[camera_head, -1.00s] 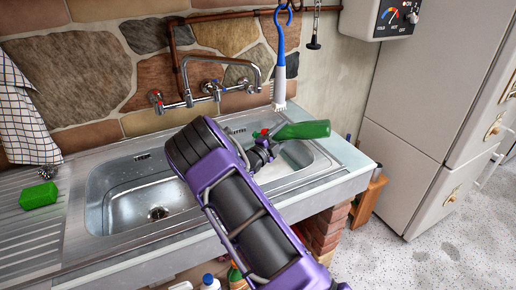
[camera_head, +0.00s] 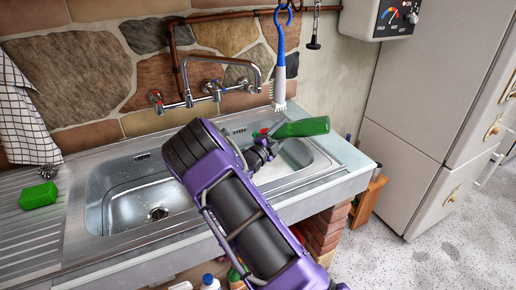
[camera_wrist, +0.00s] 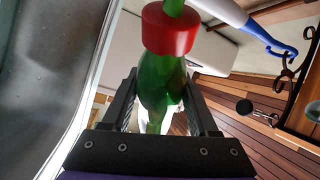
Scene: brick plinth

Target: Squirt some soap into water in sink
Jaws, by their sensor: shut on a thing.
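My gripper (camera_head: 268,146) is shut on a green soap bottle (camera_head: 304,127) with a red cap. The bottle lies nearly level over the right basin, its cap end to the left and its base to the right. In the wrist view the bottle (camera_wrist: 160,88) is between both fingers, with its red collar (camera_wrist: 170,30) beyond the fingertips. The steel sink (camera_head: 128,222) has a left basin with an open drain and a right basin (camera_head: 322,158). My arm hides much of the right basin, and its pale contents are hard to make out.
A chrome tap (camera_head: 214,88) is on the stone wall behind the sink. A blue and white brush (camera_head: 280,72) hangs close behind the bottle. A green sponge (camera_head: 38,195) lies on the drainboard. A cream fridge (camera_head: 425,110) stands at the right.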

